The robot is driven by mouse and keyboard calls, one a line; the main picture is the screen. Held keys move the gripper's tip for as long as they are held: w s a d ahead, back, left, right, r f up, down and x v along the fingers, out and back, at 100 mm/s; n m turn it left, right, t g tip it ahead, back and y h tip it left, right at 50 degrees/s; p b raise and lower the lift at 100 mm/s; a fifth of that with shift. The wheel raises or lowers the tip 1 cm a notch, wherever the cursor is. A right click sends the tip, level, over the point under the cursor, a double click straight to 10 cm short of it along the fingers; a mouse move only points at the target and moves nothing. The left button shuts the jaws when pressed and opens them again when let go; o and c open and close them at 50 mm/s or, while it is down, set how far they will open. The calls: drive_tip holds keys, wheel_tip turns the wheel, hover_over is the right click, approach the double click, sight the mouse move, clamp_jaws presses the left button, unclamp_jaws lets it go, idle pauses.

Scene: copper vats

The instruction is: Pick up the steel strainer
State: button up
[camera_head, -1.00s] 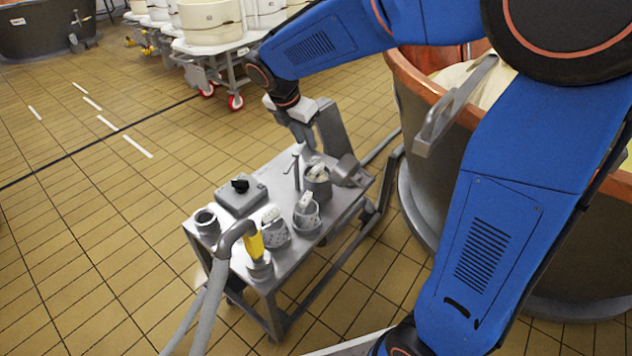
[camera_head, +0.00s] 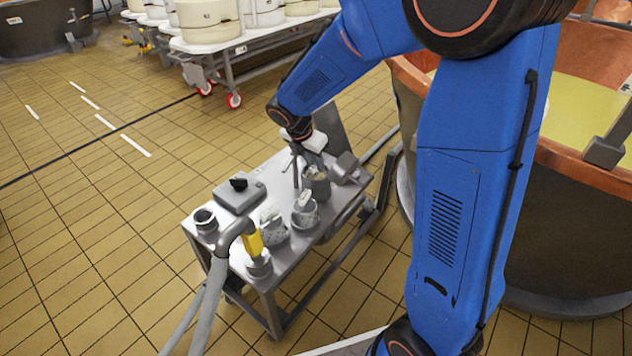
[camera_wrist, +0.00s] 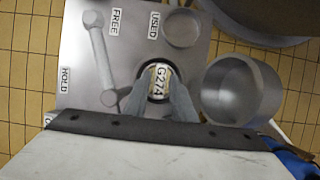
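Perforated grey cups with upright pale tags stand on a steel cart (camera_head: 240,268): one in the middle (camera_head: 274,230), one right of it (camera_head: 305,215), and a container farther back (camera_head: 317,184). I cannot tell which is the steel strainer meant. My gripper (camera_head: 312,160) points down just above the back container. In the wrist view its two fingers (camera_wrist: 162,92) are apart, on either side of a round item with a tag reading G274 (camera_wrist: 160,75). No contact is visible; the item's lower part is hidden by the fingers.
A hollow steel cylinder (camera_wrist: 241,90) lies close right of the fingers in the wrist view. A grey hose with a yellow part (camera_head: 252,243) crosses the cart's front. A copper vat (camera_head: 590,170) stands right; the floor left is free.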

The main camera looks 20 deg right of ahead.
drive_tip(key=shift+x, duration=1)
clamp_jaws()
drive_tip(key=shift+r, duration=0.1)
wheel_tip(320, 180, up, 18)
wheel_tip(320, 180, up, 10)
drive_tip(key=shift+r, duration=0.15)
idle(2.3)
